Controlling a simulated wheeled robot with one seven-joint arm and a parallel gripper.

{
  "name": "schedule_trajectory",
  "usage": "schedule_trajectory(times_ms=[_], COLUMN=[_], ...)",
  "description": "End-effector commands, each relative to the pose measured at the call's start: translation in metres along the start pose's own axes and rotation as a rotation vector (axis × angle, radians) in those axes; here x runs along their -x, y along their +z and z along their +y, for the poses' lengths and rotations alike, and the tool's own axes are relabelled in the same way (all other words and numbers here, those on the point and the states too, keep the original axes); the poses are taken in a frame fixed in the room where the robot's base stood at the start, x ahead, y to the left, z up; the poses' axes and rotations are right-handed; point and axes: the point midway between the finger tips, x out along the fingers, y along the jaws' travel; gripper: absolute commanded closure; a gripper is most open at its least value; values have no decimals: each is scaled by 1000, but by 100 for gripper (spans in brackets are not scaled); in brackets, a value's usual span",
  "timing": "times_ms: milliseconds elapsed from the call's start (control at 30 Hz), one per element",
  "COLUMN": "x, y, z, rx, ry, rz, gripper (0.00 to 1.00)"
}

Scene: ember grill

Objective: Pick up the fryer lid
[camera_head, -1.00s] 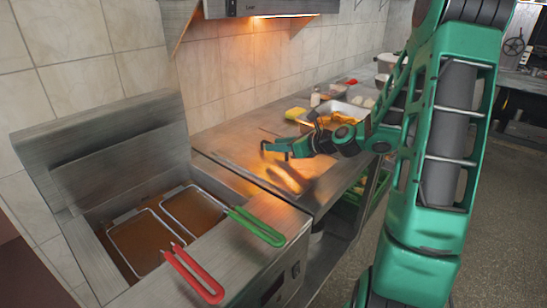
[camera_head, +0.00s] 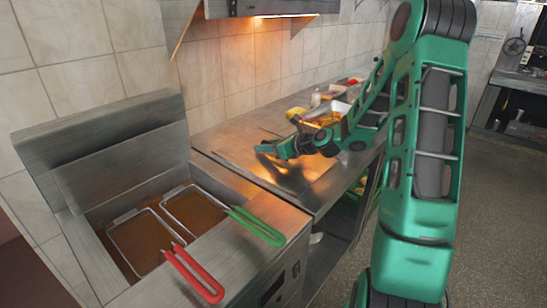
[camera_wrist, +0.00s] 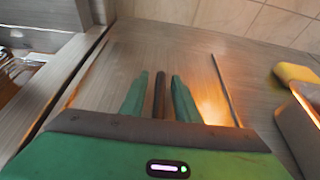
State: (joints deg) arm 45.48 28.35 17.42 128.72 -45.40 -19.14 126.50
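The fryer lid (camera_wrist: 190,60) looks like a flat metal sheet lying on the steel counter beside the fryer; it also shows in the head view (camera_head: 240,138), partly hidden by my arm. My gripper (camera_head: 262,151) is low over the lid. In the wrist view its two green fingers (camera_wrist: 159,88) are apart, with a dark bar (camera_wrist: 159,98), apparently the lid's handle, between them. Gaps show on both sides of the bar. I cannot tell how deep the bar sits between the fingers.
The fryer (camera_head: 88,215) is at the left, with two wire baskets in its oil. Their red handle (camera_head: 195,272) and green handle (camera_head: 256,226) stick out over its front. A yellow sponge (camera_wrist: 296,74) and a metal tray (camera_wrist: 302,120) are right of the lid.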

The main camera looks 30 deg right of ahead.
Motion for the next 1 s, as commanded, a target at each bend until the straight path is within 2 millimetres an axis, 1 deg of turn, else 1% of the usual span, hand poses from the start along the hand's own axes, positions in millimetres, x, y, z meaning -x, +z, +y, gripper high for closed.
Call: schedule_trajectory(times_ms=[33, 100, 433, 567, 667, 1000], x=[0, 0, 0, 3, 7, 28], y=[0, 0, 1, 7, 17, 69], z=[0, 0, 0, -1, -1, 0], rx=[0, 0, 1, 4, 5, 6], ry=[0, 0, -1, -1, -2, -2], rz=[0, 0, -2, -3, -4, -4], gripper=[85, 100, 100, 100, 100, 100])
